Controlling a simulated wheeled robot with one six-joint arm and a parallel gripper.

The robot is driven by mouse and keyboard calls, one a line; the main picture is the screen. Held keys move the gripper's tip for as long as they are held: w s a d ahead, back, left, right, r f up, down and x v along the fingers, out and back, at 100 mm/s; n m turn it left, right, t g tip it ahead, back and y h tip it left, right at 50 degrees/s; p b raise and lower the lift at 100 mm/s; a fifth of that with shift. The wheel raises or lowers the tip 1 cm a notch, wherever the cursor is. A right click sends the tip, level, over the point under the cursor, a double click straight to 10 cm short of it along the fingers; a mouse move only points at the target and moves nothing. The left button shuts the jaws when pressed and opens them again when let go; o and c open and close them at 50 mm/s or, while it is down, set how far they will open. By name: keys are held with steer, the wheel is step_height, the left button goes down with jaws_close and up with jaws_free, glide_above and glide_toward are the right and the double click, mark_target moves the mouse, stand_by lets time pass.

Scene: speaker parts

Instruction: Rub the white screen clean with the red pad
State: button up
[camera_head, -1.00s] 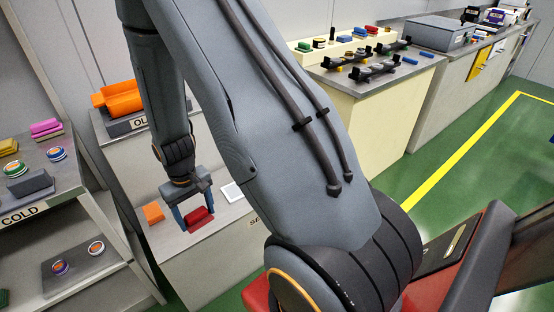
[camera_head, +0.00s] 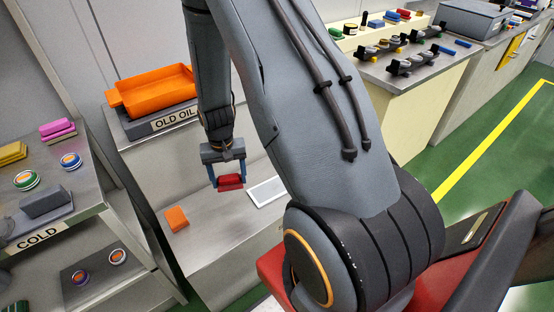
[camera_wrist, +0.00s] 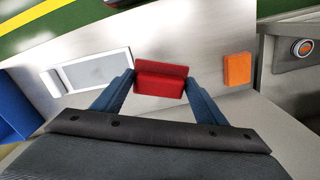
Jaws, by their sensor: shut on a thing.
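The red pad (camera_head: 230,182) is held between the blue fingers of my gripper (camera_head: 229,176), above the grey bench top. The pad also shows in the wrist view (camera_wrist: 161,79), with the gripper's two fingers (camera_wrist: 159,88) at its sides. The white screen (camera_head: 267,192) lies flat on the bench just right of the pad. In the wrist view the screen (camera_wrist: 95,71) is left of the pad, a white frame around a greyish face. The pad is apart from the screen. Whether the pad clears the bench by much is hard to tell.
An orange block (camera_head: 177,218) lies on the bench, left of the pad. An orange tray (camera_head: 158,92) stands behind on the OLD OIL stand. A shelf marked COLD (camera_head: 60,222) with several parts is at the left. Bare bench lies around the pad.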

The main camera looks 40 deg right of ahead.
steer(key=d+f+m+p, duration=0.3)
steer(key=d+m, duration=0.5)
steer(key=d, duration=0.5)
steer(key=m, duration=0.5)
glide_above(277, 185)
steer(key=d, duration=0.1)
step_height(277, 185, down, 2)
steer(key=shift+s+d+f+b, duration=0.1)
steer(key=shift+f+b, duration=0.75)
steer(key=shift+f, duration=1.05)
steer(key=shift+s+d+f+b, duration=0.1)
steer(key=shift+f+b, duration=0.7)
steer(key=shift+f, duration=1.05)
steer(key=shift+a+f, duration=0.25)
steer(key=shift+w+a+r+p, duration=0.15)
steer(key=shift+a+p, duration=0.2)
steer(key=shift+a, duration=0.7)
steer(key=shift+c, duration=0.6)
steer(key=shift+a, duration=0.8)
steer(key=shift+w+d, duration=0.1)
steer(key=shift+d, duration=1.25)
steer(key=shift+s+d, duration=0.2)
steer(key=shift+d, duration=0.15)
steer(key=r, duration=0.1)
steer(key=r+p, duration=0.1)
steer(key=r, duration=0.1)
steer(key=shift+d, duration=0.35)
steer(key=shift+r+p, duration=1.3)
steer(key=shift+r, duration=1.15)
